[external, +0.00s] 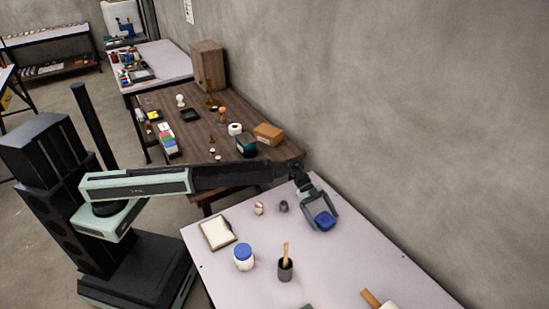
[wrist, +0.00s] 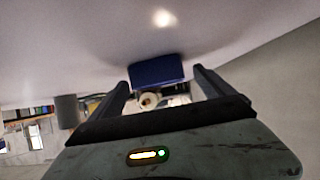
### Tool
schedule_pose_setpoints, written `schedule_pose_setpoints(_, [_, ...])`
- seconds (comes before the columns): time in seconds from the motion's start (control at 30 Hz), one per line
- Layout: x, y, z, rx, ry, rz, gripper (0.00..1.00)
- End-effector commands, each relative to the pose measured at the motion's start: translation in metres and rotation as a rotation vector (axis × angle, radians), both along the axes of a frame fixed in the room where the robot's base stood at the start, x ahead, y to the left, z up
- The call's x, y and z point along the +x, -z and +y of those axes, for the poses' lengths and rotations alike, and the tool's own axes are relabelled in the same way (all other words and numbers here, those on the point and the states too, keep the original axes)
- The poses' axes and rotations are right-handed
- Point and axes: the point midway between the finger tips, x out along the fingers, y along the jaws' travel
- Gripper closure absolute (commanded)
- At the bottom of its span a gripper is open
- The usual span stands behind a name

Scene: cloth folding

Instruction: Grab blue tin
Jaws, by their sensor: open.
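The blue tin (external: 325,220) sits on the pale table near its far right edge, by the wall. My gripper (external: 320,222) reaches down over it, with its two fingers spread on either side of the tin. In the wrist view the blue tin (wrist: 156,71) shows upside down between the open fingertips of my gripper (wrist: 160,82). The tin still rests against the table surface. I cannot tell whether either finger touches it.
On the pale table (external: 215,270) stand a white jar with a blue lid (external: 243,257), a dark cup with a wooden handle (external: 285,268), a framed tray (external: 217,233), and small items (external: 259,208). A wooden-handled tool (external: 378,302) lies at the front. The wall is close on the right.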

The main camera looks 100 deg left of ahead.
Motion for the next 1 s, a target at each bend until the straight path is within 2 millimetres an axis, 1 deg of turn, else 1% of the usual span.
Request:
schedule_pose_setpoints(0.17, [0.000,-0.001,0.000,0.000,-0.001,0.000,0.08])
schedule_pose_setpoints(0.2, [0.000,-0.001,0.000,0.000,-0.001,0.000,0.19])
schedule_pose_setpoints(0.27, [0.000,-0.001,0.000,0.000,-0.001,0.000,0.36])
schedule_pose_setpoints(0.3, [0.000,-0.001,0.000,0.000,-0.001,0.000,0.47])
schedule_pose_setpoints(0.37, [0.000,-0.001,0.000,0.000,-0.001,0.000,0.64])
schedule_pose_setpoints(0.4, [0.000,-0.001,0.000,0.000,-0.001,0.000,0.75])
schedule_pose_setpoints(0.47, [0.000,-0.001,0.000,0.000,-0.001,0.000,0.91])
schedule_pose_setpoints(0.5, [0.000,-0.001,0.000,0.000,-0.001,0.000,0.94])
schedule_pose_setpoints(0.67, [0.000,-0.001,0.001,0.000,-0.001,0.000,0.94])
schedule_pose_setpoints(0.77, [0.000,-0.004,0.000,0.000,-0.001,0.000,0.94])
schedule_pose_setpoints(0.87, [0.000,-0.014,0.001,0.000,-0.001,0.000,0.94])
schedule_pose_setpoints(1.0, [0.000,-0.039,0.000,0.000,-0.001,0.000,0.94])
